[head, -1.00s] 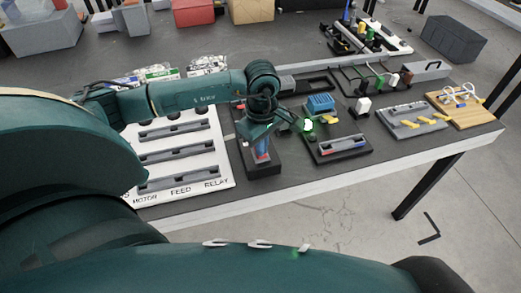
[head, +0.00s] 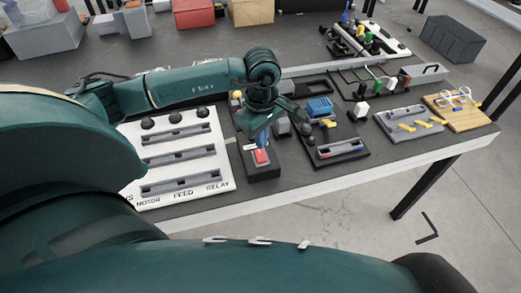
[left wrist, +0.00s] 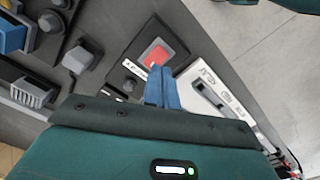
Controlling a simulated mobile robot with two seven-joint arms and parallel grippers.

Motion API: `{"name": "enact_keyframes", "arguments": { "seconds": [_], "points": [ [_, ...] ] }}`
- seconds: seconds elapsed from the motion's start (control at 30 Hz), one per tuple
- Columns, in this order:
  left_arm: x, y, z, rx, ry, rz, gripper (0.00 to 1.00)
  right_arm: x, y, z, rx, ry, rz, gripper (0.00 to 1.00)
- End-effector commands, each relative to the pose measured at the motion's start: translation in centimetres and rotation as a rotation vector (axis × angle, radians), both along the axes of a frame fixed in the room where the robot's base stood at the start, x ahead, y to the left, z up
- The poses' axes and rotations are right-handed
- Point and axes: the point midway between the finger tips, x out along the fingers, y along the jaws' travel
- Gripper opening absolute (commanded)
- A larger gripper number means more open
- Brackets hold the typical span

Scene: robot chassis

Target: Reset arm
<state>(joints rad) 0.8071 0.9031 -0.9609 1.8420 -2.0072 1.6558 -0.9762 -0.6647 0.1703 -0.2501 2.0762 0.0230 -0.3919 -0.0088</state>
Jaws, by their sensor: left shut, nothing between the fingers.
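My left gripper (head: 262,142) hangs fingers-down over a dark box that carries a red button (head: 261,157) near the table's front edge. The left wrist view shows its blue fingers (left wrist: 162,88) shut together and empty. In that view the red square button (left wrist: 157,54) lies just beyond the fingertips; whether they touch it I cannot tell. My left arm reaches in from the left, above a white panel (head: 214,188). My right gripper is not in view.
The white panel has slotted strips and the words MOTOR, FEED and RELAY. To the right are a tray with a blue block (head: 320,107), a grey tray with yellow pieces (head: 408,127) and a wooden board (head: 463,117). A dark grey box (head: 452,38) stands at the back right.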

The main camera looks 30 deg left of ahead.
Motion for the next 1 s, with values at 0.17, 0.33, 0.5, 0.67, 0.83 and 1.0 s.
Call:
{"name": "enact_keyframes", "arguments": {
  "seconds": [0.17,0.33,0.5,0.67,0.83,1.0],
  "points": [
    [0.0,0.0,1.7,0.0,-0.001,0.001,0.0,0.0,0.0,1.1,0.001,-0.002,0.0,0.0],
    [0.0,0.0,2.2,0.0,0.0,0.001,0.0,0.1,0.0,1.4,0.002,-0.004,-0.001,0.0],
    [0.0,0.0,2.1,0.0,0.0,0.001,0.0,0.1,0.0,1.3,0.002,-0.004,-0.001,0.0],
    [0.0,0.0,2.1,0.0,0.0,0.0,0.0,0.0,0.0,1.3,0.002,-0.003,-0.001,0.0],
    [-0.2,-0.6,1.8,-0.022,0.005,0.001,0.0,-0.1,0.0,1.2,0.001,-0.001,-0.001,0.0],
    [-2.5,-6.8,0.0,-0.271,0.079,0.04,0.0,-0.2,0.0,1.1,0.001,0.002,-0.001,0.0]
  ]
}}
